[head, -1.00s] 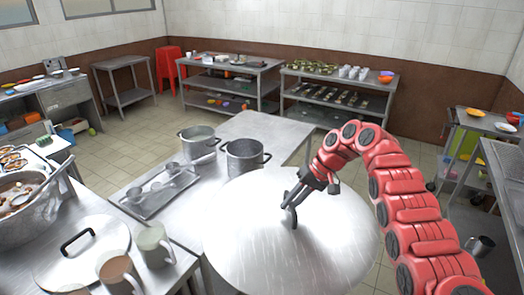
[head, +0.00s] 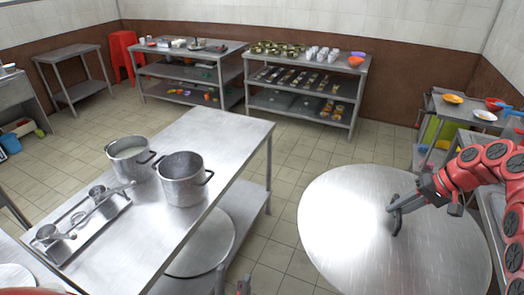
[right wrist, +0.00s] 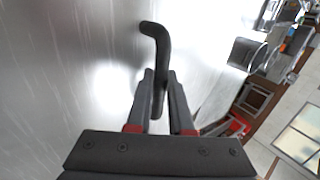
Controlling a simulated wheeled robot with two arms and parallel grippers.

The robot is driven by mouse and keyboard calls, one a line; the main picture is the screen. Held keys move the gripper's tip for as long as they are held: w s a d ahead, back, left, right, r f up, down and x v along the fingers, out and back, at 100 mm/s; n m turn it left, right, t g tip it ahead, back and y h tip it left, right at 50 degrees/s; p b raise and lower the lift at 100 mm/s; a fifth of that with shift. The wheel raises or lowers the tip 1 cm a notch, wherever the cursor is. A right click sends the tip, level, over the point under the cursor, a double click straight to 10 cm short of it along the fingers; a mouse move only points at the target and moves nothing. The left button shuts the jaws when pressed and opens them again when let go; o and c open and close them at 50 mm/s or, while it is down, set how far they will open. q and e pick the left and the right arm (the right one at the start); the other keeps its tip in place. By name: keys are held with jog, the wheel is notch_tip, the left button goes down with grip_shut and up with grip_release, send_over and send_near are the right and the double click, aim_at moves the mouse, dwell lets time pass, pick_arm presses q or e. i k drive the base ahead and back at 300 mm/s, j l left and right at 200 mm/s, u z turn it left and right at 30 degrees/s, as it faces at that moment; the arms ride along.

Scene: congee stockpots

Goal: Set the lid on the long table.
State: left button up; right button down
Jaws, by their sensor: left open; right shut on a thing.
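The lid (head: 345,225) is a large round steel disc with a dark bar handle, held up at the right in the head view. My right gripper (head: 394,208) is shut on its handle, and the right wrist view shows the handle (right wrist: 152,40) between the fingers (right wrist: 160,100). The long table (head: 225,135) is bare steel, to the left of the lid, with a floor gap between them in the picture. My left gripper (head: 232,284) shows only in part at the bottom edge, empty and open.
Two steel pots (head: 128,160) (head: 183,180) and a tray (head: 60,262) of ladles stand on the long table's left part. Its far end is clear. A round steel thing (head: 205,250) lies below the table top. Racks line the back wall.

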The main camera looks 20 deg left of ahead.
aim_at(210, 134)
jog(key=i+z, duration=0.15)
jog(key=i, duration=2.55)
jog(key=i+u, duration=0.1)
jog(key=u, duration=0.25)
jog(key=i+l+u, duration=0.1)
jog(key=u, duration=0.7)
jog(key=i+l+u, duration=0.1)
jog(key=u, duration=0.4)
jog(key=l+u, duration=0.1)
jog(key=u, duration=0.35)
jog(key=i+l+u, duration=0.1)
jog(key=u, duration=0.4)
